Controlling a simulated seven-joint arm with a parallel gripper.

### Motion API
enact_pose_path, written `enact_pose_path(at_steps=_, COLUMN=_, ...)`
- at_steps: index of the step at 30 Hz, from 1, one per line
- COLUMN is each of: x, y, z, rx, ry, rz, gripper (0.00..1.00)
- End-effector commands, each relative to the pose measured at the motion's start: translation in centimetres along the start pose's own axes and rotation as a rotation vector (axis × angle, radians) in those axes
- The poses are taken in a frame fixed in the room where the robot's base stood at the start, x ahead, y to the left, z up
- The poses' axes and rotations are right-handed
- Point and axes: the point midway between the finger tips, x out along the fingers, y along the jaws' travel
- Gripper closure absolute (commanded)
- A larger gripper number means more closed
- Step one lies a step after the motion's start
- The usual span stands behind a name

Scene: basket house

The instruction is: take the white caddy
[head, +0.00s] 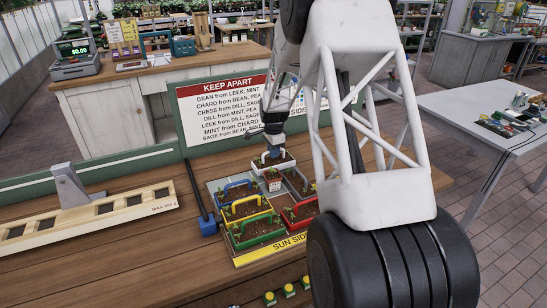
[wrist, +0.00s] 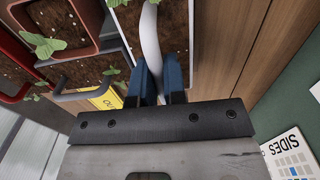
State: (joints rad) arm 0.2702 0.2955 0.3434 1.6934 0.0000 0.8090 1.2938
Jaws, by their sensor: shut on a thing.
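The white caddy (head: 274,184) holds dark soil and small seedlings at the back of the planting tray (head: 213,192). Its curved white handle (wrist: 150,35) shows in the wrist view, between the blue fingertips of my gripper (wrist: 160,82). My gripper (head: 272,152) is over the caddy in the head view, shut on the handle. I cannot tell whether the caddy's base touches the tray. A small label is on its front side.
Blue (head: 238,189), yellow (head: 246,212), green (head: 260,236) and red (head: 302,210) caddies crowd the tray in front. A "KEEP APART" sign (head: 222,110) stands close behind. A long planter rail (head: 90,222) lies left; bare tabletop (head: 150,255) lies front left.

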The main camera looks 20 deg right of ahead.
Motion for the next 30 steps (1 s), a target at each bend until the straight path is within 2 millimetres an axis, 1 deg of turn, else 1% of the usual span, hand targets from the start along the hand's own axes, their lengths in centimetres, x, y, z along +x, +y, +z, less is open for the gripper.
enact_pose_path(at_steps=1, x=-0.9, y=-0.1, z=0.0, rx=0.0, ry=0.001, rz=-0.003, gripper=1.0)
enact_pose_path(at_steps=9, x=-4.9, y=-0.1, z=0.0, rx=0.0, ry=0.001, rz=-0.003, gripper=1.0)
enact_pose_path(at_steps=15, x=-6.8, y=-0.1, z=0.0, rx=0.0, ry=0.0, rz=-0.002, gripper=1.0)
enact_pose_path(at_steps=20, x=-7.3, y=0.0, z=0.0, rx=0.0, ry=0.0, rz=-0.001, gripper=1.0)
enact_pose_path(at_steps=30, x=-7.3, y=0.0, z=0.0, rx=0.0, ry=0.0, rz=-0.001, gripper=1.0)
